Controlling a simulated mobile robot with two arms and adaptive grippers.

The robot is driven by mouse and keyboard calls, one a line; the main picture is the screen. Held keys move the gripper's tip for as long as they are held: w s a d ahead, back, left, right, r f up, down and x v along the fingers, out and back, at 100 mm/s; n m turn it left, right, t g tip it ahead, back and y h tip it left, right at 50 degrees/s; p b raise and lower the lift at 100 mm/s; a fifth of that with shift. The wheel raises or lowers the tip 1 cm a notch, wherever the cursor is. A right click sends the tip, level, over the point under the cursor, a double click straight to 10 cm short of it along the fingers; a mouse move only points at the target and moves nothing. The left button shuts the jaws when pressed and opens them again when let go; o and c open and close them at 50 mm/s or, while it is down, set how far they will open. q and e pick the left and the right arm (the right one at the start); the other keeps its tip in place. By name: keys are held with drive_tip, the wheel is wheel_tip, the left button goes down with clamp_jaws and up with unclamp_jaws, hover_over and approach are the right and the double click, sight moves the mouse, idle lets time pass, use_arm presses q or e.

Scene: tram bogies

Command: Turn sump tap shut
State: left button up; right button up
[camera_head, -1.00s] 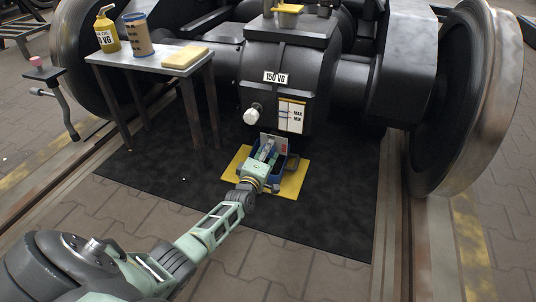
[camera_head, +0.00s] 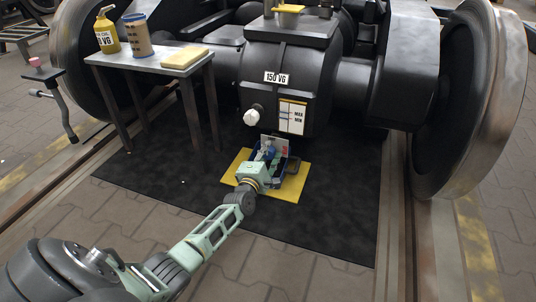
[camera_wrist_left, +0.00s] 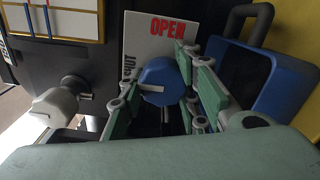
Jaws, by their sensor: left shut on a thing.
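The sump tap is a blue round knob (camera_wrist_left: 165,82) with a white pointer line. It sits in front of a white plate (camera_wrist_left: 148,35) lettered OPEN in red and SHUT in dark. In the left wrist view the pointer line points left, close below the SHUT lettering. My left gripper (camera_wrist_left: 160,105) has its green fingers on both sides of the knob and is shut on it. In the head view this gripper (camera_head: 265,155) is low under the black gear case (camera_head: 290,65), and the tap is mostly hidden. My right gripper is not in view.
A blue container (camera_wrist_left: 242,78) with a dark handle stands beside the tap, on a yellow mat (camera_head: 290,191). A white knob (camera_head: 250,116) and a MAX/MIN gauge (camera_head: 291,117) are above. Wheels flank the case.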

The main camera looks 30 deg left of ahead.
use_arm(q)
drive_tip(key=shift+w+d+r, duration=0.1)
drive_tip(key=shift+d+r, duration=0.05)
drive_tip(key=shift+r, duration=0.1)
drive_tip(key=o, duration=1.1)
drive_tip(key=shift+c, duration=0.2)
drive_tip(key=shift+s+d+f, duration=0.1)
drive_tip(key=shift+s+f, duration=0.05)
drive_tip(key=shift+s, duration=0.5)
drive_tip(key=v, duration=0.6)
drive_tip(key=shift+s+d, duration=0.1)
